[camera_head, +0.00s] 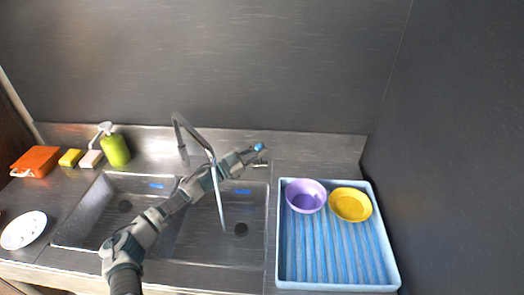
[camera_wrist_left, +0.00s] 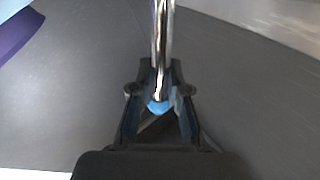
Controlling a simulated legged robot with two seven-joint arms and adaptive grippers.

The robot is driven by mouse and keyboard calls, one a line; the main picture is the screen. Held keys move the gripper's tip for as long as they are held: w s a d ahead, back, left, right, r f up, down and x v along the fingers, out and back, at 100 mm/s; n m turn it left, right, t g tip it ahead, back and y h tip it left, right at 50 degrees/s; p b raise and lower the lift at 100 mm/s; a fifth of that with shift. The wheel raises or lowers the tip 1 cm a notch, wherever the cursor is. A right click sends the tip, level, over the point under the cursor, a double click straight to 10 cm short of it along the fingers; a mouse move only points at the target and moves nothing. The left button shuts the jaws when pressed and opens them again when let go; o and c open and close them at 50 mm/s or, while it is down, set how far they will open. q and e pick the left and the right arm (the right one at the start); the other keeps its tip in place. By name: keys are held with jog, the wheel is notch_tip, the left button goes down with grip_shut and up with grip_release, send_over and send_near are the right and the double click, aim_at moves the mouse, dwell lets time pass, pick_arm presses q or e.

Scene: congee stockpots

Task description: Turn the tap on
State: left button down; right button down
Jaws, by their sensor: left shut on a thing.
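The tap (camera_head: 193,133) stands behind the double sink, its tall spout arching over the basins. A thin pale vertical streak (camera_head: 219,195) runs from the spout end into the right basin and looks like falling water. My left arm reaches across the sink, and my left gripper (camera_head: 257,150) is at the tap's handle, right of the spout. In the left wrist view, my gripper (camera_wrist_left: 158,106) is shut on the chrome handle (camera_wrist_left: 162,40), which runs between its fingers. The handle's base is mostly hidden in the head view. My right gripper is out of view.
A light blue tray (camera_head: 284,245) with a purple bowl (camera_head: 305,196) and a yellow bowl (camera_head: 350,205) sits right of the sink. A green soap bottle (camera_head: 116,151), sponges (camera_head: 70,157), an orange box (camera_head: 35,161) and a white plate (camera_head: 23,231) are at left.

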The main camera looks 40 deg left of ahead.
pick_arm(q)
jog(key=shift+s+d, duration=0.15)
jog(key=shift+d, duration=0.1)
jog(key=c, duration=1.1)
grip_release()
jog(key=shift+a+f, duration=0.1)
jog(key=shift+a, duration=0.15)
jog(key=shift+c, duration=0.2)
jog(key=shift+a, duration=0.2)
jog(key=shift+d, duration=0.15)
jog(key=shift+s+f, duration=0.1)
jog(key=shift+s, duration=0.1)
jog(key=v, duration=1.1)
jog(key=shift+s, duration=0.2)
jog(key=shift+a+f, duration=0.15)
jog(key=shift+a, duration=0.25)
